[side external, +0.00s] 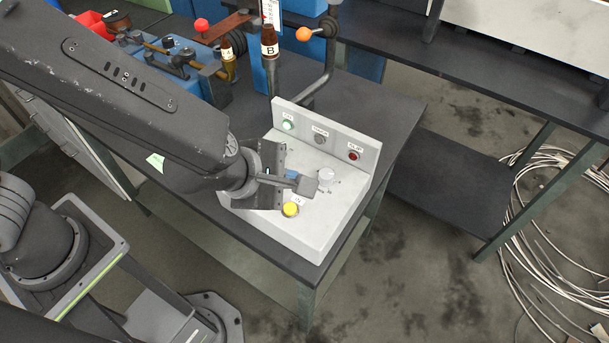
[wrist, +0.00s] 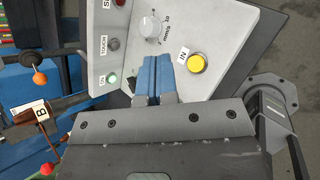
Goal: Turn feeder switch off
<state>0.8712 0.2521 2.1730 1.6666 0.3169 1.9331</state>
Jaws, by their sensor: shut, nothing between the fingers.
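A white control box (side external: 335,215) stands on the dark table. On its top are a white round knob (side external: 326,175) and a yellow button (side external: 290,209). The frames do not show which control is the feeder switch. My gripper (side external: 306,185) is shut and empty, over the box top beside the knob and above the yellow button. In the wrist view, its blue fingertips (wrist: 158,60) lie between the knob (wrist: 150,26) and the yellow button (wrist: 196,63), which is labelled IN. I cannot tell whether they touch the box.
The raised back panel carries a green indicator (side external: 288,125), a grey one (side external: 320,138) and a red one (side external: 354,155). The dark table (side external: 400,115) is clear right of the box.

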